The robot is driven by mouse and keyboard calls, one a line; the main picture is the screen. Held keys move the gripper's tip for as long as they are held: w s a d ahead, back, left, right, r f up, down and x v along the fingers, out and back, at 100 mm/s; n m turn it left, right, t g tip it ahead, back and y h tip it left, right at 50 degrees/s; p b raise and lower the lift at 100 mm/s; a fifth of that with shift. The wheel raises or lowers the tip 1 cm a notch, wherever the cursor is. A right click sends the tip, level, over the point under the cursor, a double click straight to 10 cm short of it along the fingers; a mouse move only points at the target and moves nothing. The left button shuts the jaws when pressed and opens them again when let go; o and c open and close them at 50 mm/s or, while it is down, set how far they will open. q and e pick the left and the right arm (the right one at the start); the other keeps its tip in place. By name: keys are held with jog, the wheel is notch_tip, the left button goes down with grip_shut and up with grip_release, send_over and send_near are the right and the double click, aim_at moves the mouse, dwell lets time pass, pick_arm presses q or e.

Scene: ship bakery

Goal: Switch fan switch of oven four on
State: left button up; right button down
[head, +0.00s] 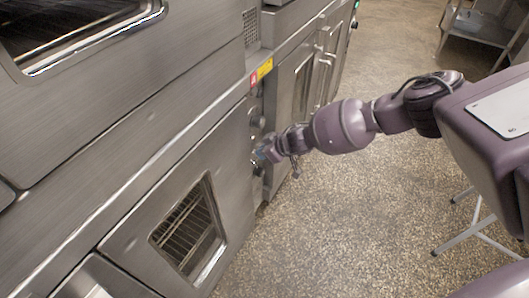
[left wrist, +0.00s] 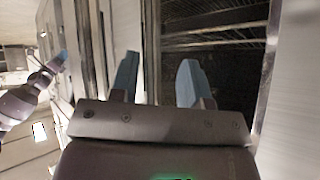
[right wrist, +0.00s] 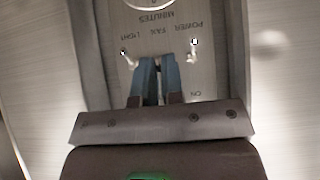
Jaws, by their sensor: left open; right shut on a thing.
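The oven's control panel (right wrist: 175,22) shows upside down in the right wrist view, with the labels POWER, FAN and LIGHT in a row. The power switch (right wrist: 193,50) and the light switch (right wrist: 128,60) stand on either side of my right gripper (right wrist: 158,65). My right gripper is shut at the fan position between them. The fan switch itself is hidden by the blue fingertips. In the head view my right gripper (head: 264,154) is against the panel. My left gripper (left wrist: 157,75) is open and empty, in front of an oven window (left wrist: 215,40).
A lower oven door (head: 135,235) with a rack window is left of the panel. A red and yellow label (head: 262,72) sits above the knobs (head: 257,117). More steel doors (head: 300,85) stand beyond.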

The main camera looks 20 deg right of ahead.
jog(key=shift+w+r+g+h, duration=0.15)
jog(key=shift+r+g+h, duration=0.1)
jog(key=shift+g+h, duration=0.2)
jog(key=shift+r+g+h, duration=0.1)
jog(key=shift+g+h, duration=0.15)
jog(key=shift+g, duration=0.2)
dwell(0.5)
jog(key=c, duration=1.2)
grip_release()
jog(key=shift+c, duration=0.2)
jog(key=shift+a, duration=0.1)
